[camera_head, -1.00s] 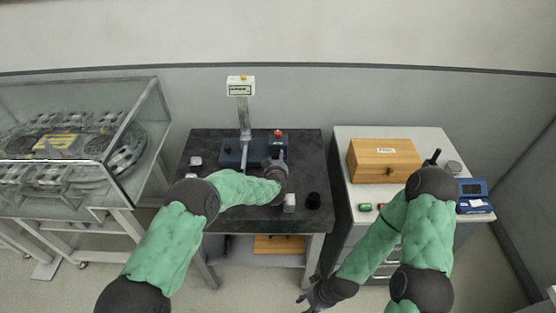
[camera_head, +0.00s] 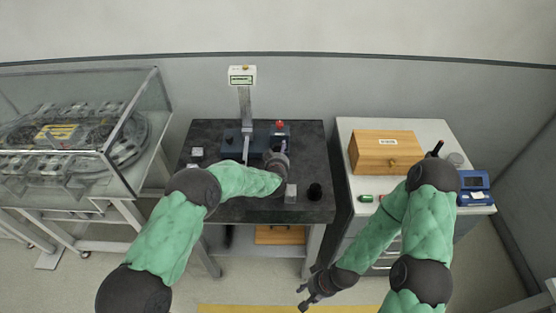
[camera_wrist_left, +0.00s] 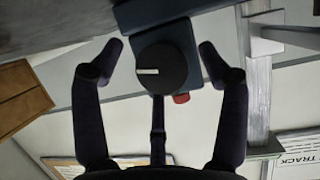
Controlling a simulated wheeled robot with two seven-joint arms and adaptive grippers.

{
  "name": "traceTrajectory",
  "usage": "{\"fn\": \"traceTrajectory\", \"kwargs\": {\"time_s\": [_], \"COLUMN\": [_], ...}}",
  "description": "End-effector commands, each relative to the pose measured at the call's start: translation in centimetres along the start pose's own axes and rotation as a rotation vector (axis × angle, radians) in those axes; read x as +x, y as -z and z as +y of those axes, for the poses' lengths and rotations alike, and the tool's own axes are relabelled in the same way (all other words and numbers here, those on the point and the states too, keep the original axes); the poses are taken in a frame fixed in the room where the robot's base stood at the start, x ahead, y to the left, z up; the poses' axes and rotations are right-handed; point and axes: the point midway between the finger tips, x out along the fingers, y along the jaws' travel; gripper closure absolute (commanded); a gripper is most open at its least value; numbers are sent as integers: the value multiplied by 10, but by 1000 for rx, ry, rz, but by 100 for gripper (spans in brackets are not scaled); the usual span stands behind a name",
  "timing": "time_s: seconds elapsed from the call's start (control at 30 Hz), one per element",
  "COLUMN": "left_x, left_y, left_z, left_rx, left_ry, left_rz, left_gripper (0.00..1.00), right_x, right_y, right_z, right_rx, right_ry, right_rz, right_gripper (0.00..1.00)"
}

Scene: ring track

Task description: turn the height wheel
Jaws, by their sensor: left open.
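The height wheel (camera_wrist_left: 170,55) is a round black knob with a white mark, seen in the left wrist view at the side of a dark blue block (camera_wrist_left: 165,12). My left gripper (camera_wrist_left: 160,58) is open, with one finger on each side of the wheel; I cannot tell whether they touch it. In the head view my left gripper (camera_head: 279,146) is at the right part of the blue gauge base (camera_head: 233,143), and the wheel is hidden there. The gauge has a grey column (camera_head: 245,108) and a display (camera_head: 242,76). My right gripper (camera_head: 306,298) hangs low in front of the tables, its jaws too small to judge.
A red button (camera_head: 280,125) sits just behind my left gripper. A small light block (camera_head: 291,193) and a black cup (camera_head: 315,191) stand on the dark table (camera_head: 215,207). A wooden box (camera_head: 386,151) and a blue device (camera_head: 474,188) are on the right cabinet. A glass-covered ring track (camera_head: 70,140) stands left.

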Motion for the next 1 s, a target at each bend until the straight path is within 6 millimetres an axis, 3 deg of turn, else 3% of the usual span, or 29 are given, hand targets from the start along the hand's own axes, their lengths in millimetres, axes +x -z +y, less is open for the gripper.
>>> {"fn": "traceTrajectory", "kwargs": {"time_s": [0.7, 1.0], "left_x": [-100, -116], "left_y": [-1, -2], "left_z": [0, -1], "left_rx": [-1, -1], "left_ry": [0, 1], "left_rz": [-2, -4], "left_gripper": [25, 25], "right_x": [0, 0], "right_y": [0, 0], "right_z": [0, 0], "right_rx": [0, 0], "right_ry": [0, 0], "right_rz": [0, 0], "right_gripper": [60, 60]}}
